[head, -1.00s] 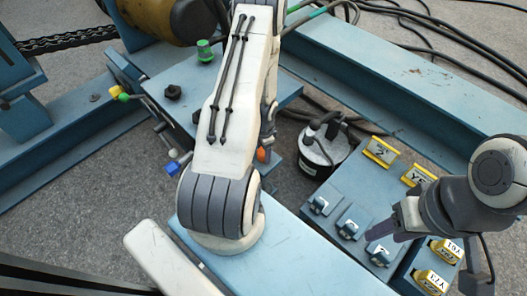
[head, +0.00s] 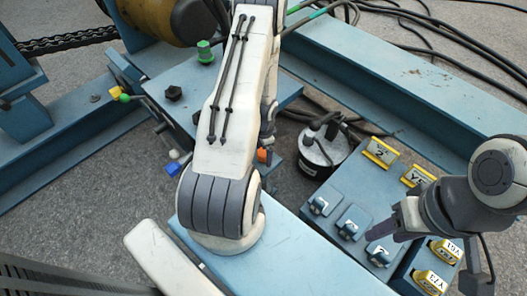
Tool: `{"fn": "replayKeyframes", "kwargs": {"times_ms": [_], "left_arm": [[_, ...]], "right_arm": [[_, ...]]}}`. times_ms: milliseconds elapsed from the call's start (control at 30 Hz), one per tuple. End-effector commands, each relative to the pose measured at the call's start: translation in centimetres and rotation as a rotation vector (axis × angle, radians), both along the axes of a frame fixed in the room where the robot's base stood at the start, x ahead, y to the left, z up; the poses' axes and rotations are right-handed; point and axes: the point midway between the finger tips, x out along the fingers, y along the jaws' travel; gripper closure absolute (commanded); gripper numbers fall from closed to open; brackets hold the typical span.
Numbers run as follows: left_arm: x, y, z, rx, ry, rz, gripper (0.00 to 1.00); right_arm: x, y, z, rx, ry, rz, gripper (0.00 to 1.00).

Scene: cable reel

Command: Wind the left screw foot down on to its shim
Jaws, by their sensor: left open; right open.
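My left arm reaches away from me up the middle of the view, its wrist folding down behind the upper link. My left gripper (head: 267,141) is mostly hidden by that link, beside an orange piece (head: 264,156); I cannot tell whether they touch. My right gripper (head: 385,225) is open and empty, above the blue block with labelled pieces. A black star knob (head: 173,93) and a green knob (head: 204,51) stand on the blue box (head: 185,75). I cannot clearly make out the left screw foot or its shim; the arm hides part of that area.
Levers with yellow (head: 114,87) and blue (head: 172,170) ends stick out left of the box. Grey floor (head: 110,205) is free at left.

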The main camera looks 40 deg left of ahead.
Motion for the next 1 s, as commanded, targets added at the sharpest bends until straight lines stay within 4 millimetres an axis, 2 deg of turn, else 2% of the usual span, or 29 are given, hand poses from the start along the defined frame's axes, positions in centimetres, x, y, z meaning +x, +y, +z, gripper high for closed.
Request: {"fn": "replayKeyframes", "kwargs": {"times_ms": [600,767,1000], "left_arm": [[0.0,0.0,8.8,0.000,0.000,0.001,0.05],[0.0,0.0,10.0,0.000,0.000,0.001,0.05],[0.0,0.0,10.0,0.000,0.000,0.001,0.05]], "right_arm": [[0.0,0.0,8.9,0.000,0.000,0.000,0.50],[0.0,0.0,10.2,0.000,0.000,0.000,0.50],[0.0,0.0,10.2,0.000,0.000,0.000,0.50]]}}
